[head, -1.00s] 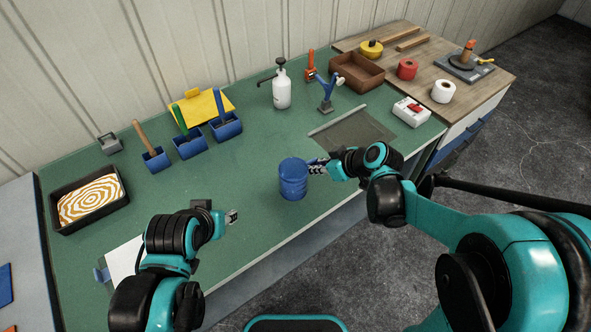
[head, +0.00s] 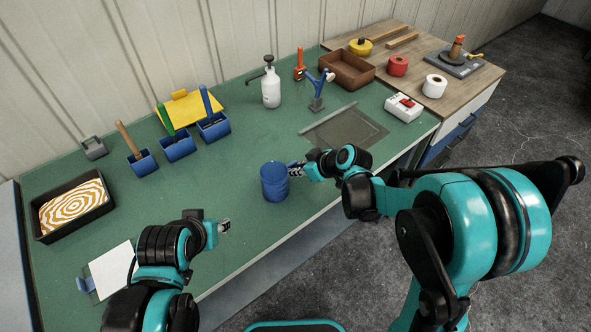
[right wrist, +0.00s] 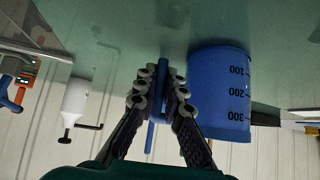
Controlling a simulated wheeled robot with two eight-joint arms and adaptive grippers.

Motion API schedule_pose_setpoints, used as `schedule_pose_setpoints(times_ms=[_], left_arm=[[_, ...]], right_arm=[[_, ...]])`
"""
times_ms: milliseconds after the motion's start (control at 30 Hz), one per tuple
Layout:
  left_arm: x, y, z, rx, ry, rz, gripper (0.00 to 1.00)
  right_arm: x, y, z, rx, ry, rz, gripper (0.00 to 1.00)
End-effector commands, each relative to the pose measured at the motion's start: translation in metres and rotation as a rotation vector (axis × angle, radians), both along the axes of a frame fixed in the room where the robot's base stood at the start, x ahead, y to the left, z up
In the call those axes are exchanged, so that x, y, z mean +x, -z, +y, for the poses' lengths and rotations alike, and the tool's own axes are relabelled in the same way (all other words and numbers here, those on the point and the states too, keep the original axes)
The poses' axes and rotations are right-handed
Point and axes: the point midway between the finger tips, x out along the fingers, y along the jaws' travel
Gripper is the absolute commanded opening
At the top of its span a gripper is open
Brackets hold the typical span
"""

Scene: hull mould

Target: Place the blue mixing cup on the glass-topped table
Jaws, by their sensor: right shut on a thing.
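The blue mixing cup (head: 274,182) is upright at the front middle of the green-topped bench (head: 230,245) in the head view. In the right wrist view the cup (right wrist: 219,90) shows upside down, with black measuring marks. My right gripper (head: 297,170) is shut on its blue handle (right wrist: 162,75), right of the cup body. The cup's base is close to the green top; I cannot tell whether it touches. My left gripper (head: 225,226) is above the bench, left of the cup, apart from it; its fingers are too small to read. I cannot tell which top is glass.
A black tray (head: 38,228) with a patterned filling and several blue holders with tools (head: 178,147) are at the left. A white pump bottle (head: 271,92) stands behind the cup. A dark mat (head: 345,130) lies right of it. A grey surface (head: 8,250) borders the bench at left.

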Motion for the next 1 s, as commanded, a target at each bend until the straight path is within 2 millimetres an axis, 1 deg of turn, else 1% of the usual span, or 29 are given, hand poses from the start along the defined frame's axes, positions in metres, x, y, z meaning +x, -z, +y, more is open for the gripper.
schedule_pose_setpoints(times_ms=[33,67,100,133,400,533,667,900,1000], left_arm=[[0.000,0.003,0.000,0.000,0.000,0.000,0.40],[0.000,0.002,0.000,0.000,0.000,0.000,0.40],[0.000,0.002,0.000,0.000,0.000,0.000,0.40],[0.000,0.001,0.000,0.000,0.000,0.000,0.40],[0.000,0.001,0.000,0.000,0.000,0.000,0.40],[0.000,-0.005,0.000,0.000,0.000,0.000,0.40],[0.000,-0.015,0.000,0.000,0.000,0.000,0.40],[0.000,-0.034,0.000,0.000,0.000,0.000,0.40],[0.000,-0.040,0.000,0.000,0.000,0.000,0.40]], right_arm=[[0.000,0.003,0.000,0.001,0.001,0.000,0.00],[0.000,0.002,0.000,0.000,0.000,0.000,0.17],[0.000,0.002,0.000,0.000,0.000,0.000,0.27],[0.000,0.002,0.000,0.000,0.000,0.000,0.30],[0.000,0.001,0.000,0.000,0.000,0.000,0.30],[-0.003,-0.007,-0.004,0.000,0.001,0.000,0.30],[-0.014,-0.025,-0.016,-0.001,0.003,0.001,0.30],[-0.040,-0.063,-0.044,0.000,0.004,0.000,0.30],[-0.049,-0.074,-0.053,0.000,0.002,0.001,0.30]])
